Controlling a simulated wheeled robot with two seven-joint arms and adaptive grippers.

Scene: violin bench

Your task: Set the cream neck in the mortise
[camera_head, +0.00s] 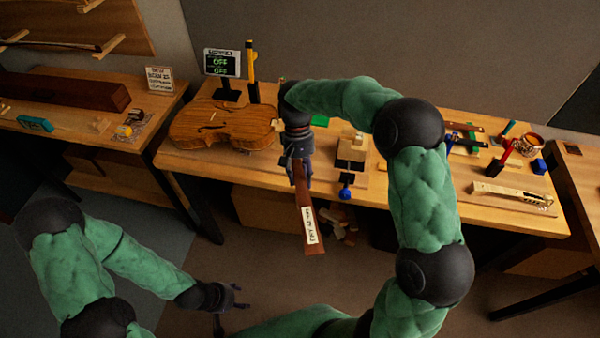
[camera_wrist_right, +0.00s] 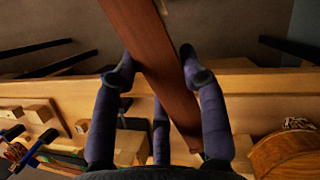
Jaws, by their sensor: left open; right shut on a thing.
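The cream neck (camera_head: 510,195) lies on the right part of the bench, near its front edge, apart from both grippers. The violin body (camera_head: 225,124) lies on the bench's left part; its mortise cannot be made out. My right gripper (camera_head: 299,178) is shut on a long dark brown wooden piece (camera_head: 308,215) with a white label, held out past the bench's front edge. In the right wrist view the fingers grip this brown piece (camera_wrist_right: 150,50), and part of the violin body (camera_wrist_right: 290,155) shows at lower right. My left gripper (camera_head: 232,303) is open and empty, low over the floor.
A small display (camera_head: 222,63) reading OFF stands behind the violin body. A wooden block fixture (camera_head: 350,150), a blue-knobbed tool (camera_head: 346,186), a red-handled tool (camera_head: 505,152) and a cup (camera_head: 529,144) stand on the bench. A side bench (camera_head: 60,125) is at left.

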